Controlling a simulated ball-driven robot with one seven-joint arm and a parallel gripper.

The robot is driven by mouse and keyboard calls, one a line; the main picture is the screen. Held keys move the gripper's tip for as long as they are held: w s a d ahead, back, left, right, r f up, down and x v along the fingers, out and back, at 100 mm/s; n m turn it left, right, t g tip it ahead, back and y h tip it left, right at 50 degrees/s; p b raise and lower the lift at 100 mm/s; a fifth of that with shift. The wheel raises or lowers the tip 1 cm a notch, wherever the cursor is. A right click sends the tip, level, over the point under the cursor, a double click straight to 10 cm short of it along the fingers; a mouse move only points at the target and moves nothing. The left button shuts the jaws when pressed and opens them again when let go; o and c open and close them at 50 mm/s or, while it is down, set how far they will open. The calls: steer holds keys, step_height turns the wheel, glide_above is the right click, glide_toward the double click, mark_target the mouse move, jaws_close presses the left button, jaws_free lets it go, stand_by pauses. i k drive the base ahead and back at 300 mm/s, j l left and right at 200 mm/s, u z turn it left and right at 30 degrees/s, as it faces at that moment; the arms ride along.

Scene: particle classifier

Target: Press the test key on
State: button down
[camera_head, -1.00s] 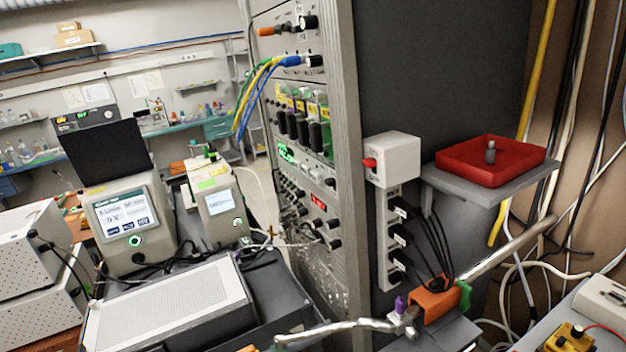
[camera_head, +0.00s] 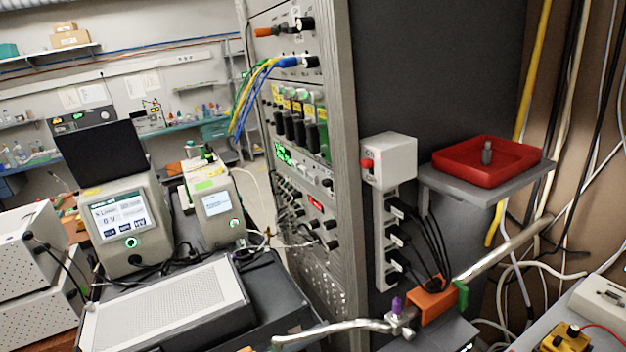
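No part is clearly labelled as the test key at this size. A white box (camera_head: 398,160) with a red button or knob (camera_head: 367,164) on its left face is mounted beside the equipment rack, right of centre. A small grey peg-like object (camera_head: 487,152) stands in a red tray (camera_head: 455,172) on a grey shelf to the right; I cannot tell what it is. The rack (camera_head: 345,130) carries several black knobs, green and red displays, and cables. My gripper is not in view.
A power strip (camera_head: 392,245) with black plugs hangs below the white box. A silver bar with an orange clamp (camera_head: 432,300) crosses the lower right. Instruments with screens (camera_head: 122,222) and a grey perforated case (camera_head: 160,305) fill the left. Loose cables hang at the right.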

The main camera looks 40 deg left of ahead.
mark_target(312, 177)
steer(key=i+j+u, duration=0.25)
steer(key=i+j, duration=0.15)
steer(key=i+j+u, duration=0.3)
steer(key=i, duration=0.25)
steer(key=i+j+u, duration=0.25)
steer(key=i, duration=0.25)
steer(key=l, duration=0.1)
